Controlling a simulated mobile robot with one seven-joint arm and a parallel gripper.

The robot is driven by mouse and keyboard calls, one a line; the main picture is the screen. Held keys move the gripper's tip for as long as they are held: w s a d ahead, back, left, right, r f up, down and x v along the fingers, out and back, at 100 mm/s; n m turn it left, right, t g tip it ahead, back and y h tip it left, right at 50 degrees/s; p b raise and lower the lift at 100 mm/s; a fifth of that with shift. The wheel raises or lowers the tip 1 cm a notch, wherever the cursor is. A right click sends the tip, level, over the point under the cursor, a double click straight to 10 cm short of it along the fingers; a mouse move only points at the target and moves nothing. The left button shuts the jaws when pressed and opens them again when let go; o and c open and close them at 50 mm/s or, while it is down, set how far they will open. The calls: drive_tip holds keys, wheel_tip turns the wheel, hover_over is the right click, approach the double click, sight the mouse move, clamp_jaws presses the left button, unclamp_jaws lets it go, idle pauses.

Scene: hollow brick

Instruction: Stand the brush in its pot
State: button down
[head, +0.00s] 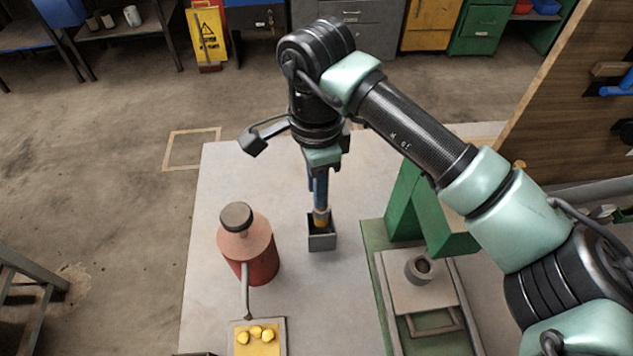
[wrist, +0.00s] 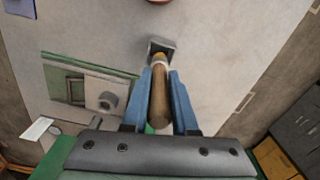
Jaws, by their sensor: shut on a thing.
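The brush (head: 321,217) has a brown wooden handle, a pale band and a yellowish bristle end. My gripper (head: 319,196) is shut on its handle, and the brush points down, close to upright. In the wrist view the brush (wrist: 159,100) lies between my two blue fingers (wrist: 158,75). The pot (head: 322,243) is a small dark grey square box, open at the top, standing on the table. The bristle end overlaps the pot's mouth in the head view. I cannot tell how deep it is. The pot (wrist: 163,45) also shows just past the brush end in the wrist view.
A red can with a spout (head: 258,258) stands left of the pot. A tray with yellow lumps (head: 257,345) lies at the front. A green machine with a grey plate (head: 420,295) is close on the right. The pale table (head: 225,185) is bare behind the can.

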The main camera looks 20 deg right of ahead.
drive_tip(key=shift+f+b, duration=3.1)
drive_tip(key=shift+f, duration=0.4)
idle(0.3)
drive_tip(key=c, duration=0.6)
unclamp_jaws()
wheel_tip(320, 180, up, 13)
drive_tip(key=shift+r, duration=0.1)
